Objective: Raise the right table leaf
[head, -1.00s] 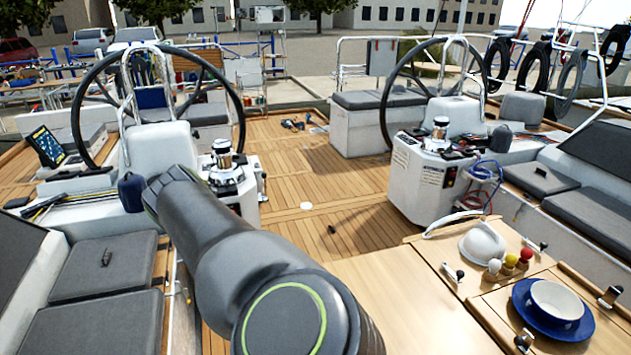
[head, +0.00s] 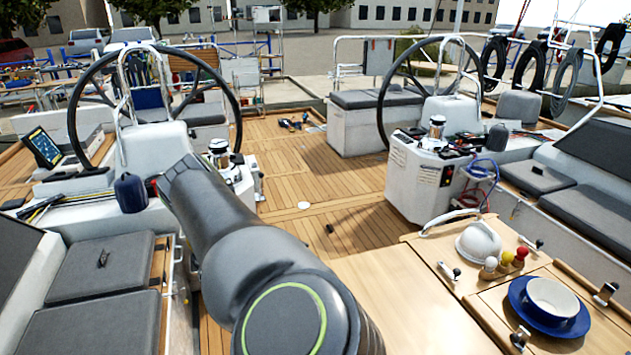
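The wooden table (head: 402,291) stands at the lower right of the head view. A broad, bare wooden panel lies flat on its left side. Its middle section carries dishes and small metal fittings. The raised wooden edge (head: 578,274) runs along the table's right side. I cannot make out a right leaf beyond this edge; if it hangs down there, it is hidden. One thick dark arm link of mine crosses the lower middle of the view, left of the table. Neither of my grippers is in view.
A white upturned bowl (head: 478,241), small coloured-topped shakers (head: 505,261) and a white bowl on a blue plate (head: 522,312) stand on the table. Grey cushioned benches (head: 592,203) flank the cockpit. Two steering wheels stand farther back. The wooden deck (head: 330,190) between is mostly clear.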

